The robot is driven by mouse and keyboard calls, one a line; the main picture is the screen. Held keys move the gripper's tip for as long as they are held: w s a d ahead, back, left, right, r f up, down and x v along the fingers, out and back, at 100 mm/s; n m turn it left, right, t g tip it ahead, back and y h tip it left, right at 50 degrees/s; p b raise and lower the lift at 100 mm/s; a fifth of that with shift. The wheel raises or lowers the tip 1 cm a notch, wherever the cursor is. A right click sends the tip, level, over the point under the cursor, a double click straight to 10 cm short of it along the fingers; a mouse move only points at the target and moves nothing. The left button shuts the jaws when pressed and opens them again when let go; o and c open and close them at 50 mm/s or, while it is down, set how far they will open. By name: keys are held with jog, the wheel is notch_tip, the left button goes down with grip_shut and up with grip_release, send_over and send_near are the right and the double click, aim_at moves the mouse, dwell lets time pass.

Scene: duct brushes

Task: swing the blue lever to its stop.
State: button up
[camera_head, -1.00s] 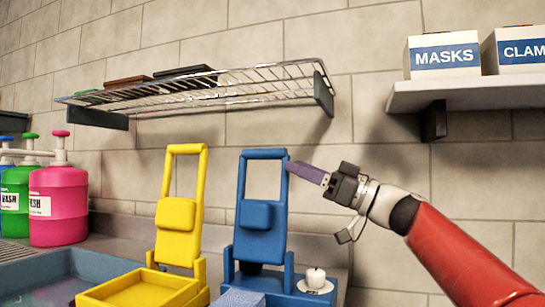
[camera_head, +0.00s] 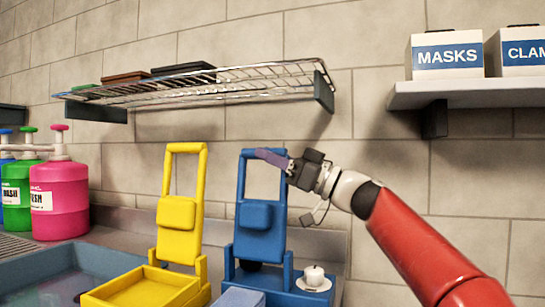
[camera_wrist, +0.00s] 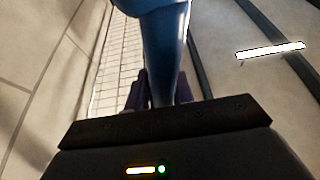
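The blue lever (camera_head: 261,214) is an upright frame with a top crossbar and a block in its middle, rising from a blue base (camera_head: 247,279). My gripper (camera_head: 268,157), with purple fingers, is at the lever's upper right corner and overlaps its top in the head view. In the wrist view a blue bar of the lever (camera_wrist: 165,50) runs down between the fingers (camera_wrist: 160,92), one showing on each side. I cannot tell whether the fingers press on the bar. The dark gripper body hides the lower part of the bar.
A similar yellow lever frame (camera_head: 178,213) with a yellow tray (camera_head: 140,291) stands close on the left. A wire rack (camera_head: 200,84) hangs above. A white shelf (camera_head: 470,93) with boxes is at the upper right. Pink and green pump bottles (camera_head: 60,200) stand far left.

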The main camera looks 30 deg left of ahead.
grip_shut()
